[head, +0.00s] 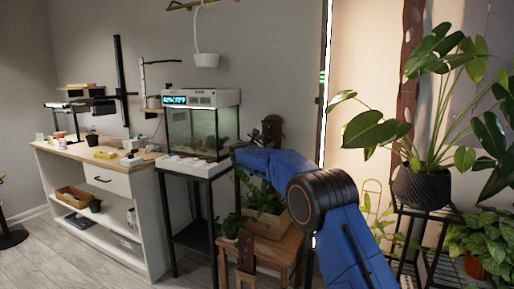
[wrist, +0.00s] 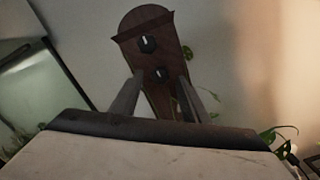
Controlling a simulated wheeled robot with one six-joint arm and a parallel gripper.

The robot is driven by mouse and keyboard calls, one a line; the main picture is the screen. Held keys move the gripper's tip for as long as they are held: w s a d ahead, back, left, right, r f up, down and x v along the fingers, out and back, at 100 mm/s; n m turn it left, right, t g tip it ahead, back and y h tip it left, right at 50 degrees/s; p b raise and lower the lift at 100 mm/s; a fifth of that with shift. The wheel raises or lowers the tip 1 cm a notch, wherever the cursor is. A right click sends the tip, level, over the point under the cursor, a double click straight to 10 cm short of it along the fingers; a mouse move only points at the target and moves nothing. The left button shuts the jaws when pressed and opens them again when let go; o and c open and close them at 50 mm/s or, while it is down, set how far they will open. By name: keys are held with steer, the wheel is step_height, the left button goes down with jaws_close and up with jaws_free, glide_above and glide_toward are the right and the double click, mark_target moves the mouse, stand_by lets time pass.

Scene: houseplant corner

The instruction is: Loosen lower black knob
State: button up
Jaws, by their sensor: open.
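The lower black knob (wrist: 160,75) sits on a dark brown wooden board (wrist: 150,22) in the wrist view. It is small and round with a pale mark on its face. A second, upper black knob (wrist: 148,44) with a similar mark is above it and slightly left. My gripper (wrist: 161,78) is open, with one finger on each side of the lower knob in the picture. I cannot tell whether the fingers touch it. In the head view, my blue arm stands in front and my gripper cannot be made out; a brown wooden piece (head: 271,128) shows above the arm.
A lit glass tank (head: 192,130) on a black stand is left of my arm. A planter box (head: 268,222) with leafy plants stands on a wooden stool (head: 285,247) close by. A large potted plant (head: 422,187) is at right. Open floor lies at front left.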

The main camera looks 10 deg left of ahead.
steer(key=v, duration=1.6)
